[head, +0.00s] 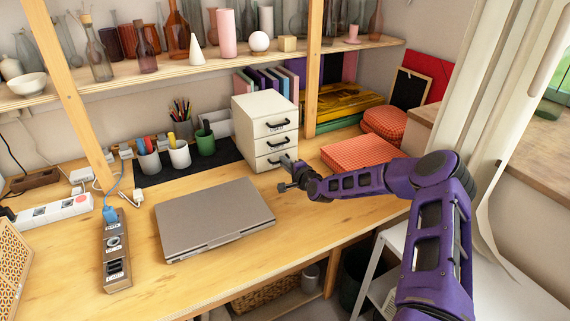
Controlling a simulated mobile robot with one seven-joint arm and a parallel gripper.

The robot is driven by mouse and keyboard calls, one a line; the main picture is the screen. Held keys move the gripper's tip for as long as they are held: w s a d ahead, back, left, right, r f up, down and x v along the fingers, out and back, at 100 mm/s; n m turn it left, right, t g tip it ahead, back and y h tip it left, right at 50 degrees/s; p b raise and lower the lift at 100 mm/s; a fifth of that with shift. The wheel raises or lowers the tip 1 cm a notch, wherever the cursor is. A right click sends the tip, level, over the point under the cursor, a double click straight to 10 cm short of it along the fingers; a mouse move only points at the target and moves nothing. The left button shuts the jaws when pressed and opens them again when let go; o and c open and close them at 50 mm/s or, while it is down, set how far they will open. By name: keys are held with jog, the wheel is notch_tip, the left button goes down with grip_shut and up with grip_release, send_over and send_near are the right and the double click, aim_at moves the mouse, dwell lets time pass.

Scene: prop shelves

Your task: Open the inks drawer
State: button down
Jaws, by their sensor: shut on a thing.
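A small white drawer unit (251,131) stands on the wooden desk, with three drawers stacked on its front. The top drawer has a black handle (277,125) and the middle drawer a black handle (278,142). A small label shows on the front, but I cannot read it. The bottom drawer (264,164) has its handle (281,159) partly hidden by my gripper. My gripper (285,170) is at the bottom drawer's right side, shut on that handle as far as I can see. All three drawer fronts look flush with the unit.
A closed grey laptop (213,215) lies in front of the drawers. A red checkered box (361,152) sits to the right. Pen cups (179,153) stand on a dark mat to the left. A wooden post (313,80) rises behind the unit. Bare desk lies between laptop and drawers.

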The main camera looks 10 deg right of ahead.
jog(key=shift+s, duration=0.1)
jog(key=f+v, duration=0.1)
jog(key=v, duration=0.4)
jog(key=f+v, duration=0.1)
jog(key=v, duration=0.4)
jog(key=f+v, duration=0.1)
jog(key=v, duration=0.4)
jog(key=shift+s+f, duration=0.2)
jog(key=shift+s, duration=0.3)
jog(key=shift+d+f, duration=0.1)
jog(key=c, duration=0.9)
grip_release()
jog(key=shift+s, duration=0.1)
jog(key=v, duration=1.7)
jog(key=shift+s, duration=0.25)
